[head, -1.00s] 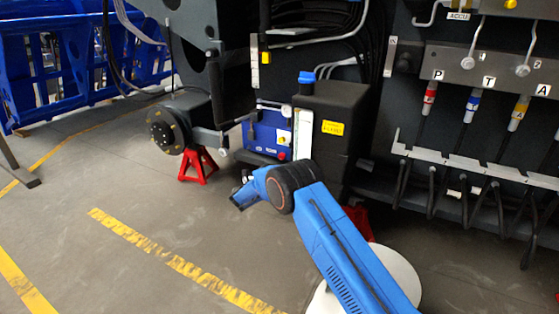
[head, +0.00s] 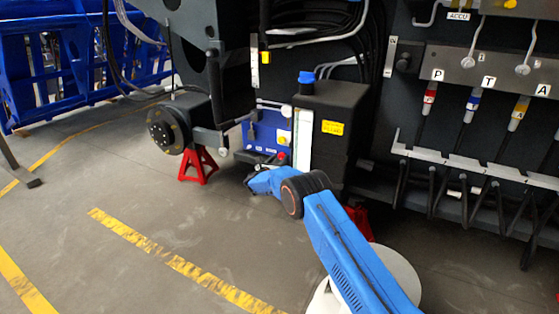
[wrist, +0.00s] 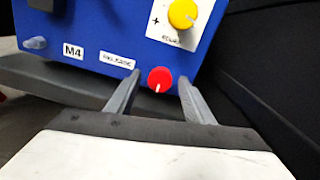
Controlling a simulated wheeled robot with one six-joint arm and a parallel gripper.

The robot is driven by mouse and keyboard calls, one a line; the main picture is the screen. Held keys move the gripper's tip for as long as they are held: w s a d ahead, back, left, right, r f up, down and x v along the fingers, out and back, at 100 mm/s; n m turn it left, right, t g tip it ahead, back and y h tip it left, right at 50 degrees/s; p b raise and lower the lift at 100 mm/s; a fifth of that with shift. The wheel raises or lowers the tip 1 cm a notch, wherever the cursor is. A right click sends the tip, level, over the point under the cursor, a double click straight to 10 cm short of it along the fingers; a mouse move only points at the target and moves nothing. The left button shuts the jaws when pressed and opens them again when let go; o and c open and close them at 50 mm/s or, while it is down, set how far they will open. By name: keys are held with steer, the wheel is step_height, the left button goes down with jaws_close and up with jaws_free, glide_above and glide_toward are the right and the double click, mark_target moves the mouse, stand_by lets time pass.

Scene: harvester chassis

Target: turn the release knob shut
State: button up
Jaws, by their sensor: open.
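The release knob is a small red round knob (wrist: 160,79) with a white pointer mark, low on the front of a blue box (wrist: 97,30). A label, apparently reading release, sits to its left. In the wrist view, my gripper (wrist: 158,95) is open, with one finger on each side of the red knob. I cannot tell whether the fingers touch it. The white mark points roughly downward. In the head view, the blue box (head: 268,130) stands left of the black tank, and my gripper (head: 268,160) is at its lower front, small and partly hidden by my arm.
A yellow knob (wrist: 182,13) on a white plate sits above the red one. An M4 label (wrist: 73,51) and a grey fitting (wrist: 35,43) are to the left. A black tank (head: 345,105) stands right of the box. A red stand (head: 198,165) is at left; floor in front is clear.

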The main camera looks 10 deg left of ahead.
steer(key=c, duration=1)
steer(key=shift+c, duration=0.2)
